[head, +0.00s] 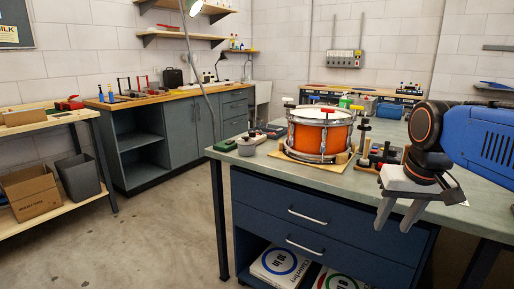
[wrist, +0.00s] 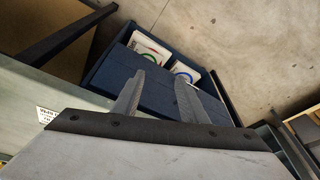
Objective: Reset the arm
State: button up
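My arm reaches in from the right of the head view. My gripper (head: 394,226) hangs in front of the bench's front edge, fingers pointing down, to the right of the drum. Its two fingers are apart with nothing between them. In the wrist view my gripper (wrist: 153,88) also shows open and empty, over the blue drawer unit (wrist: 160,95). The orange snare drum (head: 320,134) stands on a wooden base on the grey bench top (head: 263,163), clear of my gripper.
Tools and small parts (head: 377,156) stand on the bench right of the drum, close behind my gripper. Boxed drumheads (head: 280,266) lie on the low shelf. The floor (head: 170,235) left of the bench is clear.

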jog(key=s+a+f+n+t, duration=0.1)
jog(key=s+a+f, duration=0.1)
jog(key=s+f, duration=0.8)
notch_tip(320, 180, down, 2)
jog(key=shift+s+a+f+n+t, duration=0.2)
jog(key=shift+n+t, duration=0.1)
jog(key=shift+n, duration=0.1)
dwell(0.3)
